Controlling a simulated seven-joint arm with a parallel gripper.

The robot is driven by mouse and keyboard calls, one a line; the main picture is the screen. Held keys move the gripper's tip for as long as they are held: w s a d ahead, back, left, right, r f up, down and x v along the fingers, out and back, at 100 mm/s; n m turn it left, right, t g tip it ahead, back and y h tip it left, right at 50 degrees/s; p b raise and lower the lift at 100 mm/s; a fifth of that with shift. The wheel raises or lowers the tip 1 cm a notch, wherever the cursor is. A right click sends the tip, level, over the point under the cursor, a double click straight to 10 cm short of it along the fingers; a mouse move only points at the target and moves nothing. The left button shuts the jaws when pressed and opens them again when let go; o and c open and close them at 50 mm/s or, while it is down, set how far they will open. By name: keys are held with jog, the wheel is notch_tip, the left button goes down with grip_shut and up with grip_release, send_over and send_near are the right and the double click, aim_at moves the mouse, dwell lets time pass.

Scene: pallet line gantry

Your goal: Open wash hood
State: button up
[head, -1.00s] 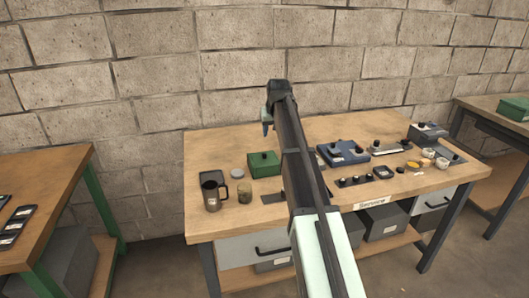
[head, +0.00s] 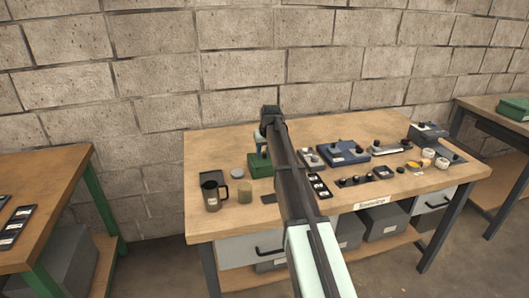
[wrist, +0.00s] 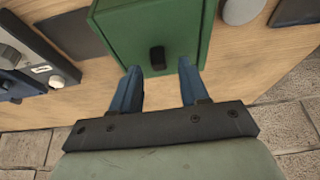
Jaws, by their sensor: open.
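A green box (head: 258,170) with a black knob stands on the workbench, left of the middle. I cannot tell for sure whether it is the wash hood, as no label shows on it. In the wrist view the green box (wrist: 150,25) fills the top middle and its black knob (wrist: 157,58) shows near its edge. My gripper (wrist: 159,74) is open, its two blue fingers pointing at the box with the knob between and just beyond the tips. Nothing is between the fingers. In the head view my gripper (head: 261,152) is over the box and hides its knob.
A blue box (head: 343,152) and several small parts lie to the right. A block wall (head: 200,70) stands behind.

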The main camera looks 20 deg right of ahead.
jog(key=shift+w+f, duration=0.25)
jog(key=shift+f, duration=0.45)
grip_shut()
dwell(0.3)
